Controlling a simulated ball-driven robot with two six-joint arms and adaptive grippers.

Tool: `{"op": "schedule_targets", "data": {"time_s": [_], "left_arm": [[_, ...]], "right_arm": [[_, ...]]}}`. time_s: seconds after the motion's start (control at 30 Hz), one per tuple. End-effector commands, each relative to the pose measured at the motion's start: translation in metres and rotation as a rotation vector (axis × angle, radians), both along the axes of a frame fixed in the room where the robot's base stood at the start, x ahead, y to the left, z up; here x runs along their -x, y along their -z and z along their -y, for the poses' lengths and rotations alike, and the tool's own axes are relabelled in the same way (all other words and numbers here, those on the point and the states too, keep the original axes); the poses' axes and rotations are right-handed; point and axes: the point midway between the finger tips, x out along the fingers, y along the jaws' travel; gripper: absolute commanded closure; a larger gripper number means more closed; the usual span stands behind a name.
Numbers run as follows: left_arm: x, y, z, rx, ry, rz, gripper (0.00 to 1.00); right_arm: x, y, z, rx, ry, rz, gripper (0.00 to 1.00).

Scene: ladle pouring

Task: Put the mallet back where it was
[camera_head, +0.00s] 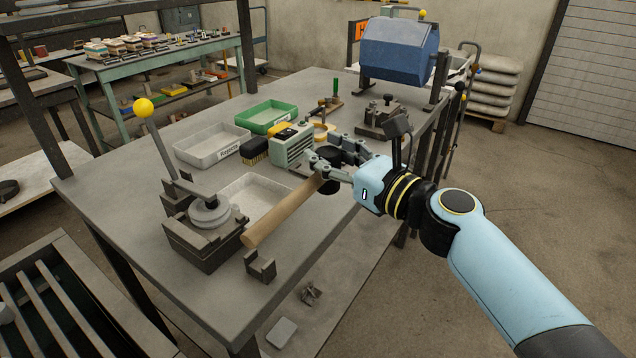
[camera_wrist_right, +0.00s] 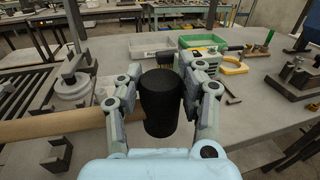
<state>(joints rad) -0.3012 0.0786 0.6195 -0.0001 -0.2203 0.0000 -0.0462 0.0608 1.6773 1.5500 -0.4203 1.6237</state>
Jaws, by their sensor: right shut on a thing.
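The mallet has a pale wooden handle (camera_head: 285,213) and a black cylindrical head (camera_head: 331,158). My right gripper (camera_head: 335,168) is shut on the head. In the right wrist view the black head (camera_wrist_right: 160,103) stands between the fingers of my right gripper (camera_wrist_right: 160,85), and the handle (camera_wrist_right: 50,124) runs out to the left, passing behind the left finger. In the head view the handle slants down to the front left, its free end near a small dark notched bracket (camera_head: 260,268) at the table's front edge. I cannot tell the mallet's exact height. My left gripper is not in view.
On the table (camera_head: 310,240) stand a clamp fixture with a yellow-knobbed lever (camera_head: 205,215), a grey tray (camera_head: 212,146), a green tray (camera_head: 266,117), a brush (camera_head: 254,151) and a pale green box (camera_head: 291,146). A blue drum (camera_head: 398,48) is at the back right.

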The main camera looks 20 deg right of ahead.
Motion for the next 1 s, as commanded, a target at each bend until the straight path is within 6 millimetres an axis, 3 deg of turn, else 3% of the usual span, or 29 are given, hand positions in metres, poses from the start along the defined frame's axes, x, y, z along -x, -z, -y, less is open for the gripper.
{"op": "schedule_targets", "data": {"time_s": [0.23, 0.5, 1.0], "left_arm": [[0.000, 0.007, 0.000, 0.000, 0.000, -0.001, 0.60], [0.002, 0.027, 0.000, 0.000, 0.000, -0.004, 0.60], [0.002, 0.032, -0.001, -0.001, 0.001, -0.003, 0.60]], "right_arm": [[-0.014, 0.013, -0.014, -0.002, 0.001, 0.004, 1.00], [-0.014, 0.049, -0.014, -0.001, 0.001, 0.003, 1.00], [-0.014, 0.056, -0.014, -0.001, 0.001, 0.004, 1.00]]}}
